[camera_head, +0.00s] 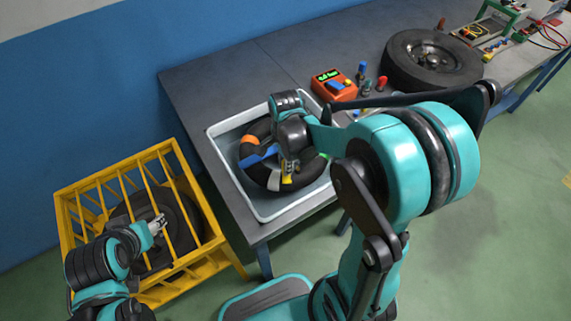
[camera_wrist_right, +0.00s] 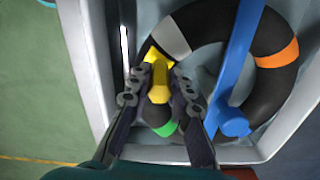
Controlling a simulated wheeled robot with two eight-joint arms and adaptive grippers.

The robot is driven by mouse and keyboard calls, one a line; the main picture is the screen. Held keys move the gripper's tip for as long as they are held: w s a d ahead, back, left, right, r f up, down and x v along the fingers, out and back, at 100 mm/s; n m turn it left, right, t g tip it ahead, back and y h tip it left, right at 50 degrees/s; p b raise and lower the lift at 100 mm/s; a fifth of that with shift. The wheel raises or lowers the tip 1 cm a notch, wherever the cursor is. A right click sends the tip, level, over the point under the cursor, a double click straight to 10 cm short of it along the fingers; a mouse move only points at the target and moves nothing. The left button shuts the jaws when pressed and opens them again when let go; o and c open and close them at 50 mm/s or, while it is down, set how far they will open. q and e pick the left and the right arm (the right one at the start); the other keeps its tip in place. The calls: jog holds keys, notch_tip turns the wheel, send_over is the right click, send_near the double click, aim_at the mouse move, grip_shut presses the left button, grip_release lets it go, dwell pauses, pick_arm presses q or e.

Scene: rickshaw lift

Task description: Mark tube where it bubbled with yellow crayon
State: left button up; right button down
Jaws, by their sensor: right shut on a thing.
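A black inner tube (camera_head: 249,172) lies in a white tray (camera_head: 212,150) on the bench. It has orange, light grey and green bands, and it also shows in the right wrist view (camera_wrist_right: 208,22). My right gripper (camera_head: 288,176) is over the near part of the tube, pointing down. In the right wrist view its fingers (camera_wrist_right: 160,85) are shut on a yellow crayon (camera_wrist_right: 158,92). Yellow also shows just beyond the fingertips; whether it is crayon or a mark on the tube is unclear. My left gripper (camera_head: 157,225) is over the yellow cage, away from the tube; its jaw opening is too small to tell.
A blue bar (camera_wrist_right: 241,65) lies across the tube. A yellow cage (camera_head: 110,178) holding a dark tyre stands left of the bench. An orange device (camera_head: 333,85), small bottles and a wheel (camera_head: 432,60) are on the bench to the right. The bench's back left is clear.

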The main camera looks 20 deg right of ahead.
jog(key=shift+r+p, duration=2.1)
jog(key=shift+r, duration=0.85)
